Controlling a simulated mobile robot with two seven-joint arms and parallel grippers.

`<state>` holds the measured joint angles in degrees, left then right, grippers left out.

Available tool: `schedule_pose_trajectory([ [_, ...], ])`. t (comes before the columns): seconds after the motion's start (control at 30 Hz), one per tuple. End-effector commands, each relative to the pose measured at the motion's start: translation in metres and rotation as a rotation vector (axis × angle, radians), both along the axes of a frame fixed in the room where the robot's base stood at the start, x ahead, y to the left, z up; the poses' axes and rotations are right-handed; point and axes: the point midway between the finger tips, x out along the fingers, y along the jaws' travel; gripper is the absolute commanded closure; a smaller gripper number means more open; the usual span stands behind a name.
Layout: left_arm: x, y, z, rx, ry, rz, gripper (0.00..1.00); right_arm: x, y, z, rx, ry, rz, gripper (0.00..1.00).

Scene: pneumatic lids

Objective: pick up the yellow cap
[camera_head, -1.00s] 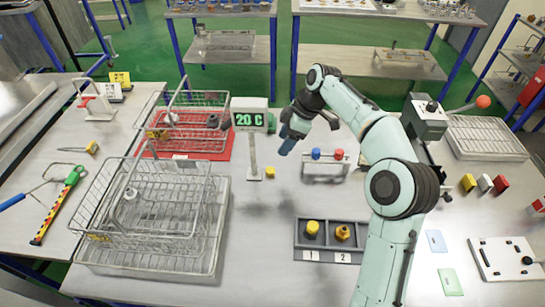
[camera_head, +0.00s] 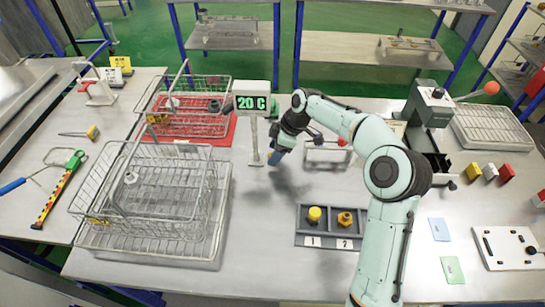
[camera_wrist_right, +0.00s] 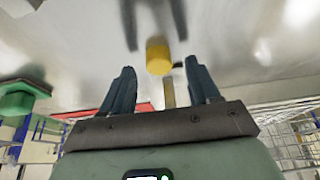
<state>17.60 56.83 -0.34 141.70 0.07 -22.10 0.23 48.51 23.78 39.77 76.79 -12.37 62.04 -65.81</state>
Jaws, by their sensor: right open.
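A small yellow cap (camera_wrist_right: 159,57) stands on the grey table in the right wrist view, ahead of and between the two blue fingers. My right gripper (camera_wrist_right: 160,76) is open and empty, its fingers pointing at the cap; no contact shows. In the head view my right gripper (camera_head: 275,158) points down close to the tabletop, just right of the display stand, and hides the cap. My left gripper is not in view.
The display reading 20 C (camera_head: 252,103) stands close left of the right gripper. A rack (camera_head: 326,152) is at its right. Wire baskets (camera_head: 150,195) fill the left. A grey tray (camera_head: 330,227) marked 1 and 2 holds two yellowish parts. Table between is clear.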

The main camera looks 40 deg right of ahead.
Motion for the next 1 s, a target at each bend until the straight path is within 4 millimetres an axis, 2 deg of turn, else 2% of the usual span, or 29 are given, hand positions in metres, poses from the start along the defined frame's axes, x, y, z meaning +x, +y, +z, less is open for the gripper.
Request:
schedule_pose_trajectory([
  [0.13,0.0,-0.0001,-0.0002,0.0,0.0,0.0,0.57,0.0039,0.0048,-0.0111,0.001,-0.002,0.002,0.39],
  [0.37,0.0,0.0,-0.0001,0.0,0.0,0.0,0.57,0.0041,0.0049,-0.0116,0.0,-0.002,0.001,0.39],
  [0.5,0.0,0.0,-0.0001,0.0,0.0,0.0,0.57,0.0041,0.0048,-0.0116,0.0,-0.002,0.001,0.85],
  [0.53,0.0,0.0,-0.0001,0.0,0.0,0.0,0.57,0.0041,0.0048,-0.0116,0.0,-0.002,0.001,0.94],
  [0.57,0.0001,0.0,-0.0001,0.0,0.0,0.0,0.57,0.0041,0.0047,-0.0115,0.0,-0.002,0.001,0.98],
  [0.87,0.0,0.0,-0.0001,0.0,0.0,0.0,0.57,0.0042,0.0046,-0.0106,0.0,-0.002,0.001,0.98],
  [1.0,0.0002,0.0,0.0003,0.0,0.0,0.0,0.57,0.0045,0.0047,-0.0041,-0.002,-0.004,0.002,0.98],
])
